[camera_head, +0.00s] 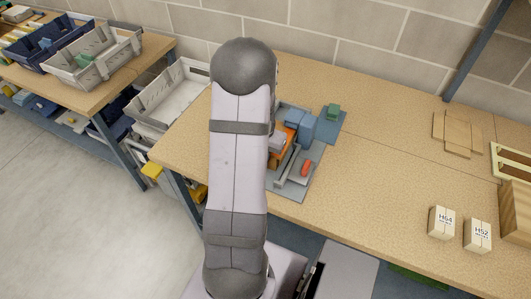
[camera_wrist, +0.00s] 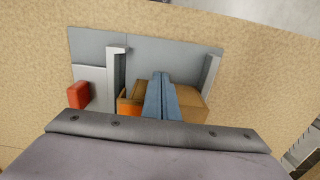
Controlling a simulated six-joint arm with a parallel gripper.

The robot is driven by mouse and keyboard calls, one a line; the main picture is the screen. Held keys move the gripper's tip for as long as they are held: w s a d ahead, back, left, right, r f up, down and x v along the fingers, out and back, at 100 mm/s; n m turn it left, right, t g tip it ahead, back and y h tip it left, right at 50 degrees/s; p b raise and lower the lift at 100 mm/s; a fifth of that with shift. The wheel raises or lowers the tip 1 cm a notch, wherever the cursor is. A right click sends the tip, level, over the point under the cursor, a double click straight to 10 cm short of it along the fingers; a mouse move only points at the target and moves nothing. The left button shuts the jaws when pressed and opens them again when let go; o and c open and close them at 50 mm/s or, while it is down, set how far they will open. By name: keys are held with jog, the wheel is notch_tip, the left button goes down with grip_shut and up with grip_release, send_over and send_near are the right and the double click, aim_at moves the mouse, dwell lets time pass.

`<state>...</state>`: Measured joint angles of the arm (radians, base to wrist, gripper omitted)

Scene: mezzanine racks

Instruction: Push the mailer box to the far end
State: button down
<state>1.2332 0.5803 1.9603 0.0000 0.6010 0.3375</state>
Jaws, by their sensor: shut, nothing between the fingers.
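The mailer box (camera_wrist: 190,88) is a brown box with an orange side in the wrist view. It lies between two upright grey rails (camera_wrist: 117,75) on a grey base plate (camera_wrist: 88,46). My gripper (camera_wrist: 160,76) has its two blue fingers together, empty, in front of the box and overlapping it in the picture. I cannot tell whether they touch it. A red block (camera_wrist: 78,95) sits on a light grey piece left of the rails. In the head view, my arm hides part of the fixture; an orange part (camera_head: 288,144) shows beside it.
Two small white boxes (camera_head: 441,222) and flat cardboard (camera_head: 458,134) lie to the right. A grey bin (camera_head: 170,93) is at the left. The table's middle is clear.

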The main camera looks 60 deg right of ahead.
jog(key=shift+d, duration=0.2)
jog(key=shift+d, duration=0.4)
jog(key=shift+d, duration=0.1)
dwell(0.4)
jog(key=shift+d, duration=0.5)
jog(key=shift+d, duration=0.15)
jog(key=shift+d+p, duration=0.3)
jog(key=shift+d, duration=0.15)
jog(key=shift+d, duration=0.2)
dwell(0.5)
jog(key=shift+d, duration=0.4)
jog(key=shift+d, duration=0.15)
dwell(0.3)
